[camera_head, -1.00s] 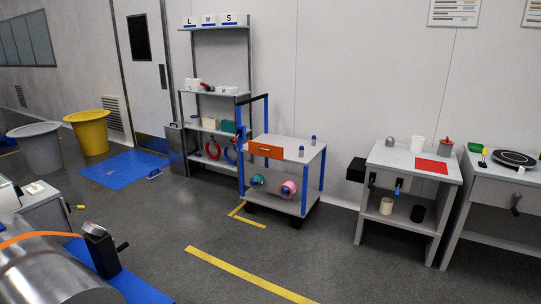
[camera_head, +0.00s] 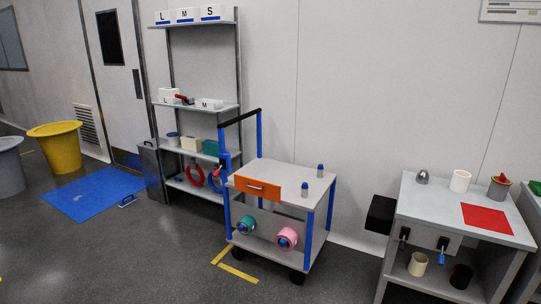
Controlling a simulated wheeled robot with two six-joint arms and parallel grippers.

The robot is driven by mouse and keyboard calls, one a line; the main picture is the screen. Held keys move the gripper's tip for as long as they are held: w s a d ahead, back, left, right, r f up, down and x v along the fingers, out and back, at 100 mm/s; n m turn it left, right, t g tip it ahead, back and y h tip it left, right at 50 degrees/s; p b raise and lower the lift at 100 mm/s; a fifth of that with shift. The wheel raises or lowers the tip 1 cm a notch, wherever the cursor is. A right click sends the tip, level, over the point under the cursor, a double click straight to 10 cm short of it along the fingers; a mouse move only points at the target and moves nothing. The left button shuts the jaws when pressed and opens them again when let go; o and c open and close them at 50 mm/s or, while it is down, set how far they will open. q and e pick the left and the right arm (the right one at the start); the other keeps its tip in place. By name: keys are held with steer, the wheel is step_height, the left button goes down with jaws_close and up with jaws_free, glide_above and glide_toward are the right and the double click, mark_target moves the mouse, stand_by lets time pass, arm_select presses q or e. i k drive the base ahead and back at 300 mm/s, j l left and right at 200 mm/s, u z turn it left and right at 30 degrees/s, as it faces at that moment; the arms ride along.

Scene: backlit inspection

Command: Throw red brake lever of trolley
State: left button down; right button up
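The trolley (camera_head: 285,177) stands in the middle of the view, on the floor in front of the wall. It has blue posts, a grey top, an orange drawer front (camera_head: 257,187) and a black push bar (camera_head: 239,117) at its left end. A small blue part (camera_head: 225,157) sits by the left post. Two blue-topped pegs stand on its top; a green roll (camera_head: 246,224) and a pink roll (camera_head: 287,238) lie on its lower shelf. Neither of my grippers is in view.
A grey shelf rack (camera_head: 238,75) stands behind the trolley's left side. A workbench (camera_head: 413,205) with a red sheet is at right. A yellow bin (camera_head: 56,150) and blue mat (camera_head: 104,193) are at left. The floor in front of the trolley is clear, with yellow tape (camera_head: 238,273).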

mark_target(218, 171)
steer(key=i, duration=1.9)
